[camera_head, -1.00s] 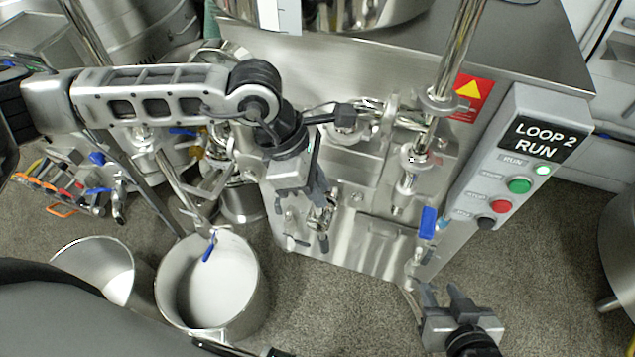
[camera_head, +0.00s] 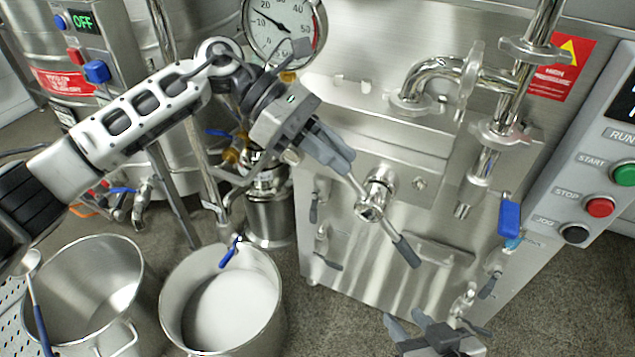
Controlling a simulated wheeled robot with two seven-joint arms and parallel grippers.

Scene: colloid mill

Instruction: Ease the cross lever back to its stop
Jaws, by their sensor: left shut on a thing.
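The cross lever (camera_head: 369,211) is a metal bar through a round hub on the front of the steel machine. It lies on a diagonal in the head view, and its lower right end carries a dark grey grip (camera_head: 407,251). My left gripper (camera_head: 338,156) is shut on the lever's upper left end, and its fingers hide that end. My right gripper (camera_head: 428,335) is at the bottom edge, empty and apart from the lever, with its fingers spread.
A pressure gauge (camera_head: 283,25) is above my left wrist. A curved steel pipe (camera_head: 432,68) and blue-handled valve (camera_head: 510,218) are right of the lever. The button panel (camera_head: 590,190) is far right. Two steel pots (camera_head: 95,285) (camera_head: 172,300) stand lower left.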

